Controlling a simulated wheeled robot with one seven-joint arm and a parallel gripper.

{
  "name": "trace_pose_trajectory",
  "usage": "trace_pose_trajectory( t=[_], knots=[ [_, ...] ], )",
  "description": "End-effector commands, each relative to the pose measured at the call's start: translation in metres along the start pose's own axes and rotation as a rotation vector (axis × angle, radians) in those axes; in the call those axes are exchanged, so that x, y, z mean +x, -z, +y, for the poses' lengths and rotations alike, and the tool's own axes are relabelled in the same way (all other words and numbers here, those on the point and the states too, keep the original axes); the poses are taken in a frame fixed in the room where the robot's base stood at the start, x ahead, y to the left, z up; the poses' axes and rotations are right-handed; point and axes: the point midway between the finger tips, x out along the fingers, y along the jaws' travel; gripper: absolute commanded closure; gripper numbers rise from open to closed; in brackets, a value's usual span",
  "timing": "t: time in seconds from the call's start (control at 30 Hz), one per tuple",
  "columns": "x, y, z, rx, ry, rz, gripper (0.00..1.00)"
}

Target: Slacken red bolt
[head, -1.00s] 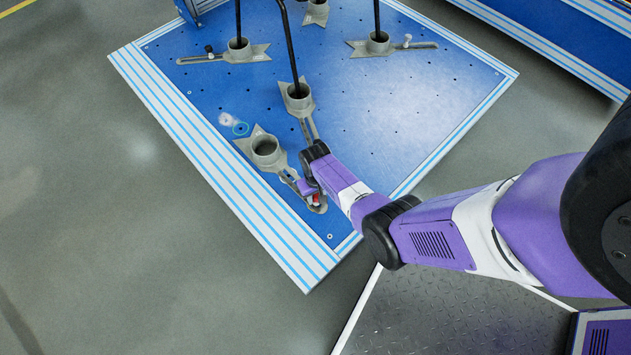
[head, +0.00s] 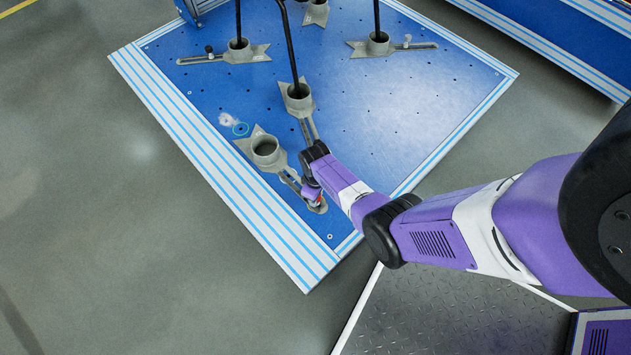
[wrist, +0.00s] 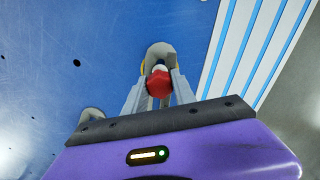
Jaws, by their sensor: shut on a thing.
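The red bolt (wrist: 159,83) shows in the wrist view as a red head at the end of a grey slotted bracket. My gripper (wrist: 158,88) is shut on it, one finger on each side of the red head. The bracket joins an empty grey round cup (head: 265,149) and lies on the blue plate (head: 400,110).
Another cup (head: 297,93) close by holds a black post, and several similar cups with posts stand farther back. The right part of the plate is clear. Striped edges border the plate.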

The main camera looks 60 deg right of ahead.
Motion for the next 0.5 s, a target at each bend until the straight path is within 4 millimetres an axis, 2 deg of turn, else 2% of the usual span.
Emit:
trace_pose_trajectory(
  t=[0.33, 0.5],
  knots=[
    [0.0004, -0.0002, -0.0009, -0.029, 0.002, -0.001, 1.0],
    [0.0002, -0.0005, -0.0009, -0.183, 0.002, -0.001, 1.0]
  ],
)
